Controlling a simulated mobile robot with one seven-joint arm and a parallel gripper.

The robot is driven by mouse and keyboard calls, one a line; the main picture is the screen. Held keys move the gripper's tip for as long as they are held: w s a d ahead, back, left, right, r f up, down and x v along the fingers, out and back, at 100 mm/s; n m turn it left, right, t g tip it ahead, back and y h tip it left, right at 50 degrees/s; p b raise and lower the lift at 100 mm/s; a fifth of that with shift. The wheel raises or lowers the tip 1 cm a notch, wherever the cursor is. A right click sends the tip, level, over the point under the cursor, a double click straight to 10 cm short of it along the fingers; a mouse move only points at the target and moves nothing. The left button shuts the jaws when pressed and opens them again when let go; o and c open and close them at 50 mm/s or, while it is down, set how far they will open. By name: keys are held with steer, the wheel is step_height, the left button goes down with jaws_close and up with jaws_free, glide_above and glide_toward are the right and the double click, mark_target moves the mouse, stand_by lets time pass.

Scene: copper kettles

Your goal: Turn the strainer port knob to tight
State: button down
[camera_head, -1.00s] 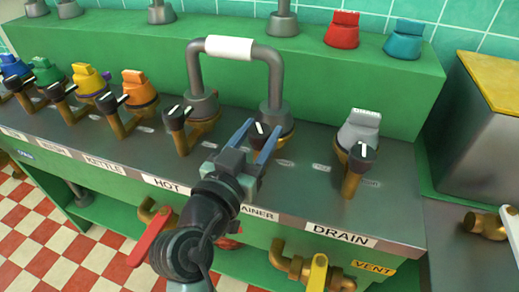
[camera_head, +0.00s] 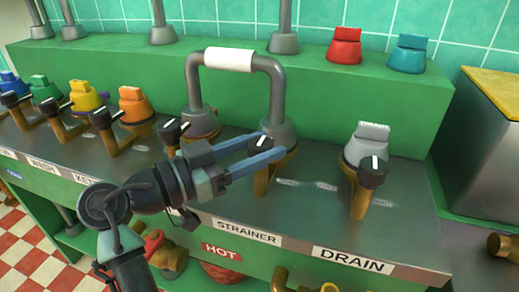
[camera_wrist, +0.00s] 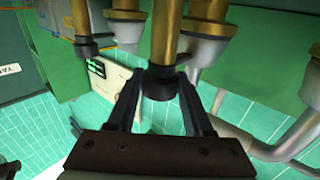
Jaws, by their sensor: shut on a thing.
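The strainer port knob (camera_head: 261,143) is a small black knob with a white pointer mark, on a brass stem above the STRAINER label (camera_head: 246,232). My gripper (camera_head: 272,155) reaches in from the left, its blue-grey fingers either side of the knob and shut on it. In the wrist view the dark knob (camera_wrist: 161,82) sits between the two fingertips at the end of a brass stem. The fingers hide part of the knob in the head view. Small markings (camera_head: 288,182) on the counter right of the stem are too small to read surely.
A grey pipe loop with a white sleeve (camera_head: 228,60) stands just behind the knob. Another black knob (camera_head: 172,131) is to the left, and the drain knob (camera_head: 373,172) to the right. Red (camera_head: 344,45) and teal (camera_head: 407,55) caps sit on the green ledge.

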stand_by(0.3)
steer(key=shift+c, duration=1.5)
jaws_free()
steer(key=p+v, duration=0.2)
steer(key=v, duration=1.1)
